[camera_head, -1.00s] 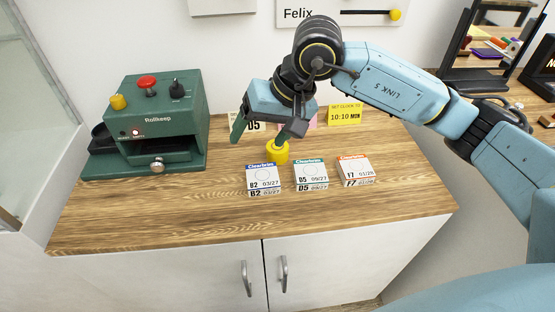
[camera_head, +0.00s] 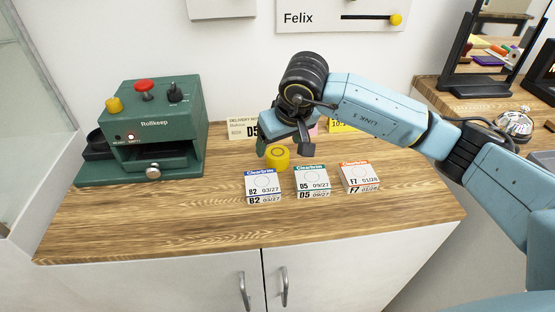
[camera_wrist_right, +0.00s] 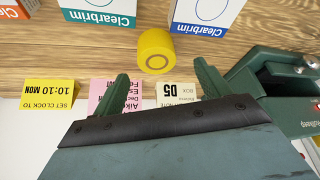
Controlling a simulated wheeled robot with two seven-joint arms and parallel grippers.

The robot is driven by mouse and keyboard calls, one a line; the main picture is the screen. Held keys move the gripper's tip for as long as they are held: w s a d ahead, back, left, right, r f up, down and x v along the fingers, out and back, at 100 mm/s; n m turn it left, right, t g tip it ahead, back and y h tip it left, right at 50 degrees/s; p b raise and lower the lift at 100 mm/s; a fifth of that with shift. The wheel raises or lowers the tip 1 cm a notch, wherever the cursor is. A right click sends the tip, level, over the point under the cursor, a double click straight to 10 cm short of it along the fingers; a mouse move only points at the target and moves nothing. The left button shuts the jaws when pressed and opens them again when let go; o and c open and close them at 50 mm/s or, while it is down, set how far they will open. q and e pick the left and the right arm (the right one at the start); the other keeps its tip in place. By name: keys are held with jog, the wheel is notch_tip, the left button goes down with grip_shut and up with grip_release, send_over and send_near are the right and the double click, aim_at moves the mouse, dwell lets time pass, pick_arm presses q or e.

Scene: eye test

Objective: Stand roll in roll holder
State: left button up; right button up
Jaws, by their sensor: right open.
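A short yellow roll (camera_head: 277,164) with a dark ring on its top face stands on the wooden counter, behind the small boxes. It also shows in the right wrist view (camera_wrist_right: 153,42). A green Rollkeep machine (camera_head: 192,137) with a slot opening in front stands at the left; it may be the roll holder, but I cannot tell. My right gripper (camera_head: 285,147) is open and empty, just behind and above the roll. In the right wrist view its green fingers (camera_wrist_right: 161,73) point toward the roll, which lies beyond their tips. My left gripper is not in view.
Three small boxes, blue-labelled B2 (camera_head: 263,186), teal-labelled D5 (camera_head: 312,181) and orange-labelled F7 (camera_head: 360,177), stand in front of the roll. Note cards, such as the D5 note (camera_head: 241,129), stand at the wall. The front of the counter (camera_head: 190,222) is clear.

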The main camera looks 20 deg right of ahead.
aim_at(278, 152)
jog(key=x, duration=0.3)
jog(key=shift+s+d+b, duration=0.15)
jog(key=shift+d+b, duration=0.05)
jog(key=shift+b, duration=0.15)
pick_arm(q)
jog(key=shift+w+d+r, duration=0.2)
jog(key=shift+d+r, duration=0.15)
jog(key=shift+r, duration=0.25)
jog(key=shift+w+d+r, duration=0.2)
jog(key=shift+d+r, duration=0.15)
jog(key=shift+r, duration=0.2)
pick_arm(e)
jog(key=shift+w+f, duration=0.25)
jog(key=shift+f, duration=0.15)
jog(key=c, duration=1.2)
